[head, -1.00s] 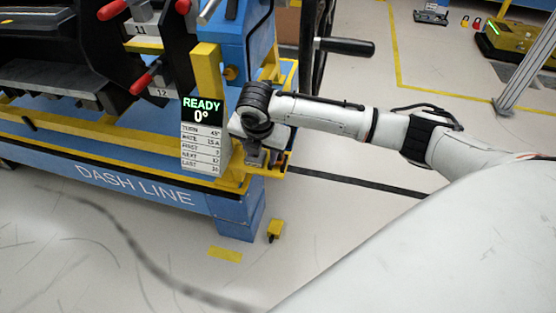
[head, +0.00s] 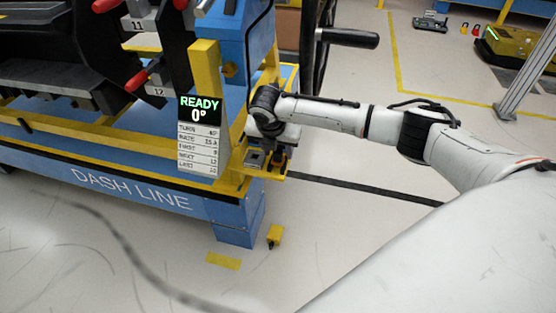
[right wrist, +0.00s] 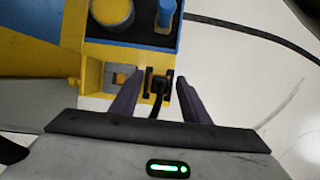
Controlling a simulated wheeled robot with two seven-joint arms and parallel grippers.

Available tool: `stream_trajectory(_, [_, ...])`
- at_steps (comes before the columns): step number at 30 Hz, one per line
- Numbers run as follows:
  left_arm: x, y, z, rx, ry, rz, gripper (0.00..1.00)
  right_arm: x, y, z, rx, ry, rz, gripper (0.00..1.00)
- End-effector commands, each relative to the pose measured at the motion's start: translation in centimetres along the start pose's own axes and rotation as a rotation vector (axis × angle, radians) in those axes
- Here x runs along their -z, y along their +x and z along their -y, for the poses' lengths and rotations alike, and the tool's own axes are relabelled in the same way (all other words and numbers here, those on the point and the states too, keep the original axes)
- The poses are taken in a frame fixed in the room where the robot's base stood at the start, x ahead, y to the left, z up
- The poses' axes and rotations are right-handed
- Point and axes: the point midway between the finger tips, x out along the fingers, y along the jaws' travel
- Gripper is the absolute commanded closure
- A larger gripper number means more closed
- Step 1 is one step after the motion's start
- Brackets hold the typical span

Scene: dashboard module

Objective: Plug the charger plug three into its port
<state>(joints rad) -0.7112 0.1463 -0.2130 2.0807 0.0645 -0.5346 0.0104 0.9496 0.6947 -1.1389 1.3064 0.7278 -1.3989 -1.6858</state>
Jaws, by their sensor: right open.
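A small yellow holder (head: 267,173) sticks out from the right end of the blue and yellow dash line stand; it also shows in the right wrist view (right wrist: 92,75). A black plug-like piece (right wrist: 158,84) with a dark cable sits at this holder, probably the charger plug. No port can be made out. My left gripper is not in view.
The sign (head: 200,135) reads READY 0° left of my right gripper. A yellow post (head: 207,70) rises behind it. Red-tipped clamps (head: 137,82) and a black crank handle (head: 347,38) stick out nearby.

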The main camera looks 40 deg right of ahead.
Motion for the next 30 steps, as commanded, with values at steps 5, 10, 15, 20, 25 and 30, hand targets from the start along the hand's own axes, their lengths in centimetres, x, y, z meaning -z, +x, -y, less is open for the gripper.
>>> stream_trajectory(5, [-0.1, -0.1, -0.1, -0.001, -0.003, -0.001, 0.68, 0.0, 0.5, 0.0, 0.0, 0.0, 0.0, 0.58])
stream_trajectory(10, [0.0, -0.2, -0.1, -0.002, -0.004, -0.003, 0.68, 0.0, 0.5, 0.0, 0.0, -0.001, 0.0, 0.68])
stream_trajectory(15, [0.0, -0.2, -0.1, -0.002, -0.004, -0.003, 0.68, 0.0, 0.4, 0.0, 0.0, -0.001, 0.0, 0.97])
stream_trajectory(20, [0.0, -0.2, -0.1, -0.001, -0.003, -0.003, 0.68, 0.0, 0.4, 0.0, 0.0, 0.0, 0.0, 1.0])
stream_trajectory(25, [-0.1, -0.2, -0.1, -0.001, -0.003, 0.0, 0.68, -0.1, 0.2, 0.0, -0.001, 0.0, 0.001, 1.0])
stream_trajectory(30, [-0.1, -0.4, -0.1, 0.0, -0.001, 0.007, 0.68, -0.6, -0.8, -0.1, -0.003, 0.0, 0.001, 1.0])
